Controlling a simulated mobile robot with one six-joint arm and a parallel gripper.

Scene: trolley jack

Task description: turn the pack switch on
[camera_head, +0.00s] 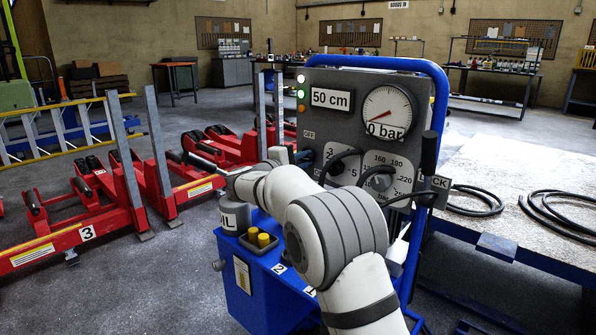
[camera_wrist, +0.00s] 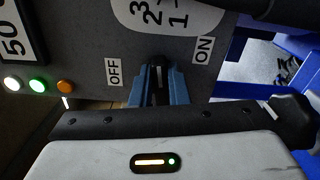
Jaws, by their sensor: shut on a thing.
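The pack switch (camera_wrist: 158,72) is a dark knob with a thin light mark on the grey panel in the wrist view. It sits between the OFF label (camera_wrist: 113,72) and the ON label (camera_wrist: 203,50). The mark lies about upright in the picture, pointing at neither label. My gripper (camera_wrist: 158,88) has its two blue fingers shut on the knob, one on each side.
The blue-framed cart (camera_head: 437,90) carries a 50 cm display (camera_head: 331,98), a gauge (camera_head: 387,112) at 0 bar, and a dial (camera_head: 380,181) with cables around it. White, green (camera_wrist: 37,86) and orange lamps show. Red jacks (camera_head: 90,205) stand left; a bench (camera_head: 530,165) stands right.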

